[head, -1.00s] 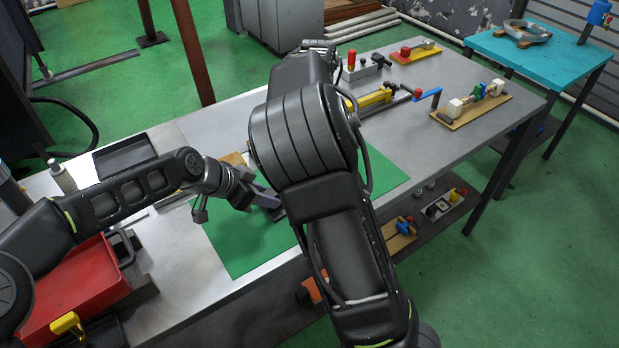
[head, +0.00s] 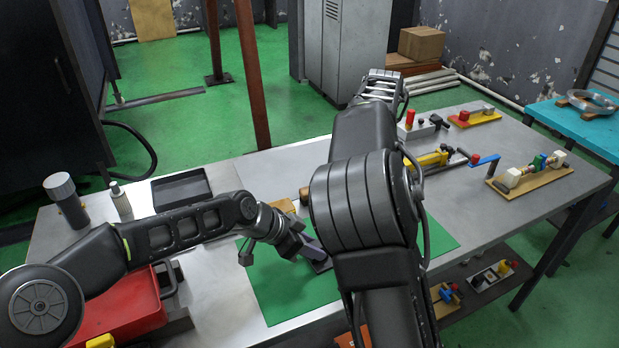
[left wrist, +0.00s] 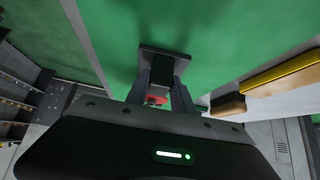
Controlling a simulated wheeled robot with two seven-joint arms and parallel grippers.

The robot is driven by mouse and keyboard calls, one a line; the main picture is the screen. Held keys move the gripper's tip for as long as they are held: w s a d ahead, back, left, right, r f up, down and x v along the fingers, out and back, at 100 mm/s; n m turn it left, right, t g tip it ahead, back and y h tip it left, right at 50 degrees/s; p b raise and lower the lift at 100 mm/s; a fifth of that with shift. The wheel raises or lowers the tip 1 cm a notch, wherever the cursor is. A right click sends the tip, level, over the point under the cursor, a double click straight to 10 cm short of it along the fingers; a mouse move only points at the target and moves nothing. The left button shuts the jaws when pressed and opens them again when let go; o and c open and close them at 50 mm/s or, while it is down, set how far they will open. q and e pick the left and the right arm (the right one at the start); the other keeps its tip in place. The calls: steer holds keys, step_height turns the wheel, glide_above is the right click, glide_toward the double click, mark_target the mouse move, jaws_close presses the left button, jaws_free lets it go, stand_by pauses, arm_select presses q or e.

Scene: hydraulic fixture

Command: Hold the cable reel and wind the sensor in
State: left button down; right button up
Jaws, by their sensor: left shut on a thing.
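My left gripper (head: 308,250) is low over the green mat (head: 275,290) in the head view. In the left wrist view its two fingers (left wrist: 160,92) are shut on the cable reel, of which a dark square plate (left wrist: 165,60) and a small red part between the fingers show. The rest of the reel is hidden by the gripper. My right arm reaches across the middle of the head view, and its end (head: 384,88) is at the far side of the table. Its fingers are not clear. I cannot make out the sensor or its cable.
A yellow clamp fixture (head: 435,160), a grey block with red and black knobs (head: 424,126) and a wooden board with white blocks (head: 530,178) stand on the table's right half. A black tray (head: 181,190) and a red bin (head: 120,310) are at left.

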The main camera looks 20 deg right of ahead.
arm_select(q)
steer(key=c, duration=1)
jaws_free()
steer(key=shift+r, duration=0.1)
steer(key=v, duration=1.2)
steer(key=shift+s, duration=0.1)
